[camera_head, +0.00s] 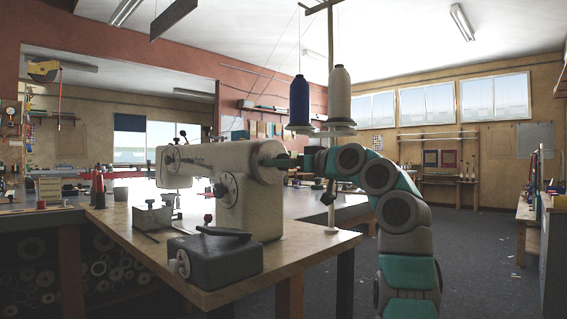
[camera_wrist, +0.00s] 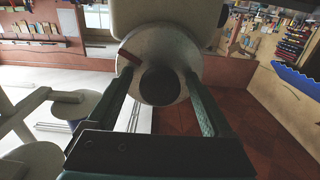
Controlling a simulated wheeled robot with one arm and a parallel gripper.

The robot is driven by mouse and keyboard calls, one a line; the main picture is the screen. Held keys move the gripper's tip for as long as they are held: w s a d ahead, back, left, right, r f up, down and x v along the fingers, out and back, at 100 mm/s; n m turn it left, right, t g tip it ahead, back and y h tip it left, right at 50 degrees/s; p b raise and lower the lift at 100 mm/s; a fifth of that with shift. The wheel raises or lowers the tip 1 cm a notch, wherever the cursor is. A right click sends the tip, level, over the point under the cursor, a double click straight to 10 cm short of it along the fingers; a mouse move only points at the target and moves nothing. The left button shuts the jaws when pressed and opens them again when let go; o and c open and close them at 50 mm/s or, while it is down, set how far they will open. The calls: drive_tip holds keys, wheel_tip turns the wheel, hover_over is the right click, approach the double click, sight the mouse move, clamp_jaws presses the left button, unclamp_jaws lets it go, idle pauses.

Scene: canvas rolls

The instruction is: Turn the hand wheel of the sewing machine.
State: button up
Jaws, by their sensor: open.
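The cream sewing machine (camera_head: 238,190) stands on a wooden table, its right end facing my arm. The hand wheel (camera_wrist: 181,51) is a pale disc with a dark round hub and a red-brown mark at its upper left in the wrist view. My gripper (camera_wrist: 158,78) is open, one finger at each side of the wheel's lower part. The fingertips overlap the wheel's edges in this view; I cannot tell whether they touch it. In the head view my gripper (camera_head: 284,161) reaches in from the right at the machine's upper right end.
A dark grey box with a black pedal-like top (camera_head: 215,260) sits at the table's near corner. A blue thread cone (camera_head: 299,102) and a white thread cone (camera_head: 340,96) stand on a rack above my arm.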

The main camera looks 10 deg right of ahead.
drive_tip(key=c, duration=1.3)
